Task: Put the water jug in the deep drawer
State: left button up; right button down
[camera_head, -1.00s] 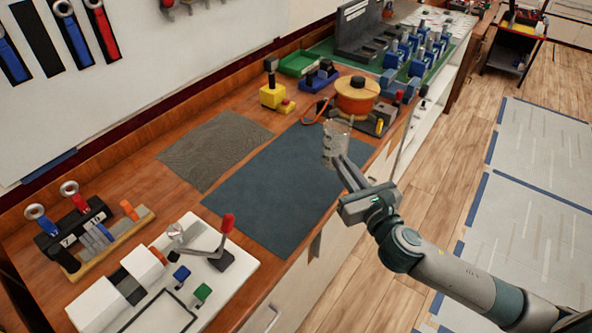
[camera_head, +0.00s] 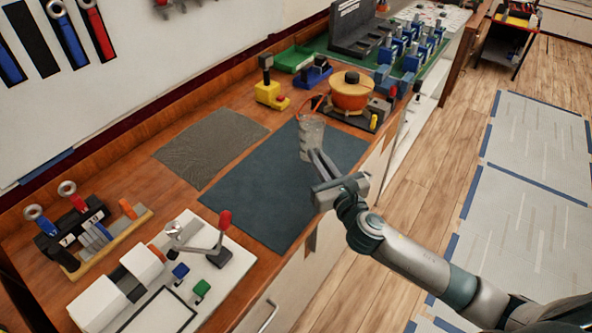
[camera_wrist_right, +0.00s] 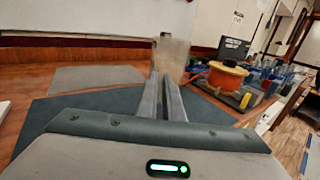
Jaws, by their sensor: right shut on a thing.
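The water jug (camera_head: 311,133) is a clear, see-through vessel, held upright over the dark blue mat. It also shows in the right wrist view (camera_wrist_right: 171,55), at the tips of the fingers. My right gripper (camera_head: 316,158) is shut on the jug, and its fingers (camera_wrist_right: 168,90) reach forward to it. Whether the jug's base touches the mat cannot be told. A cabinet front with a bar handle (camera_head: 268,316) shows below the counter's front edge; I cannot tell if it is the deep drawer. My left gripper is not in view.
The dark blue mat (camera_head: 262,195) and a grey mat (camera_head: 212,148) are clear of loose things. An orange reel (camera_head: 351,92) and a yellow block (camera_head: 270,92) stand behind the jug. A white board with a red-knobbed lever (camera_head: 223,220) lies at the near left.

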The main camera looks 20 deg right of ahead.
jog(key=w+a+f, duration=0.2)
jog(key=a, duration=0.1)
jog(key=w+a+f, duration=0.1)
jog(key=shift+w+a+f, duration=0.25)
jog(key=shift+w+a, duration=0.1)
jog(key=shift+f, duration=2)
jog(key=shift+f, duration=0.15)
jog(key=c, duration=1.9)
grip_release()
